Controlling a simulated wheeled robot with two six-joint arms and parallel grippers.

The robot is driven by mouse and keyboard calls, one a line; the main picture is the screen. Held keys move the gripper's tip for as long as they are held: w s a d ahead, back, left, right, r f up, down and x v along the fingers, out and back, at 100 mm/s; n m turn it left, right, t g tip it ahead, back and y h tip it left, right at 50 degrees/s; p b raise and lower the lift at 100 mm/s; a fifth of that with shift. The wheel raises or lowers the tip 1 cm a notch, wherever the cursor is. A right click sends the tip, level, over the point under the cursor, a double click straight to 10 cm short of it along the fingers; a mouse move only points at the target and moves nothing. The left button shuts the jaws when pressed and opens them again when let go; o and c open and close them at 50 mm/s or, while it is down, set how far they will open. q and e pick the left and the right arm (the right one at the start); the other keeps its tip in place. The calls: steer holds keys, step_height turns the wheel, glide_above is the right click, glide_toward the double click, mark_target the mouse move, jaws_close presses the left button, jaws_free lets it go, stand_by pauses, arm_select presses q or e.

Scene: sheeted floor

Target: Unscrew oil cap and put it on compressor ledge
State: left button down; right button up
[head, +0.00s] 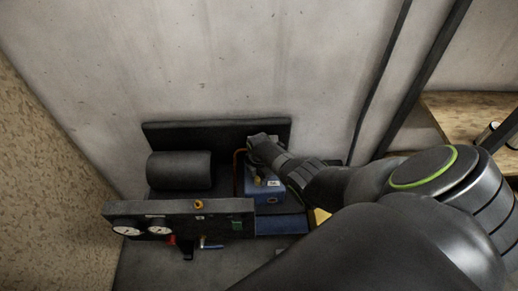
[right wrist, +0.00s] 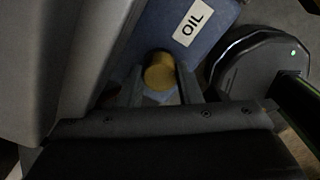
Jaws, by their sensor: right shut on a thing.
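The compressor has a blue block (head: 262,196) in the head view. The same blue body, with a white "OIL" label, shows at the top of the right wrist view (right wrist: 205,12). The oil cap (right wrist: 160,72) is a brass-yellow round piece below that label. My right gripper (right wrist: 161,84) is shut on the cap, one finger on each side of it. In the head view my right gripper (head: 264,148) reaches in from the right over the blue block, and the hold itself is too small to make out. Whether the cap is still seated cannot be told. My left gripper is out of view.
A front panel (head: 180,216) carries two gauges (head: 143,229) and valve handles. A dark board (head: 215,130) stands behind. A wooden shelf (head: 460,112) is at the right.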

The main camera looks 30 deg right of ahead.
steer(key=shift+n, duration=0.7)
steer(key=o, duration=1.2)
steer(key=shift+c, duration=0.9)
